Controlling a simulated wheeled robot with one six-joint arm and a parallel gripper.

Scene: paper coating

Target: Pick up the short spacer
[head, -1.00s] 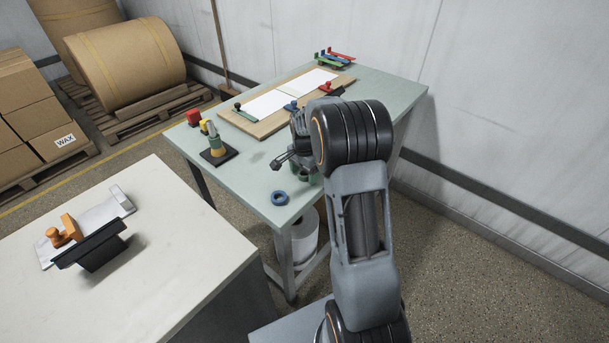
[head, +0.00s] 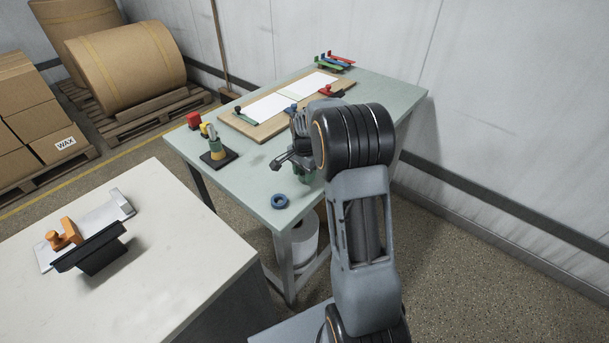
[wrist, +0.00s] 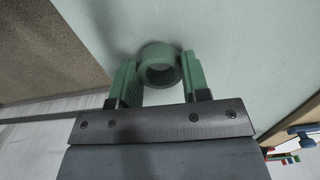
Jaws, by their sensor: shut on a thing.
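The short spacer, a green ring (wrist: 157,51), sits between the green fingers of my gripper (wrist: 160,70) in the wrist view. Both fingers press on its sides, and its open hole faces the camera. In the head view my gripper (head: 305,177) is at the near right part of the pale green table (head: 245,178), largely hidden behind my arm. The spacer is hard to make out there. I cannot tell whether it touches the tabletop.
A board with white paper (head: 262,108) lies behind. A white counter (head: 160,255) stands at front left.

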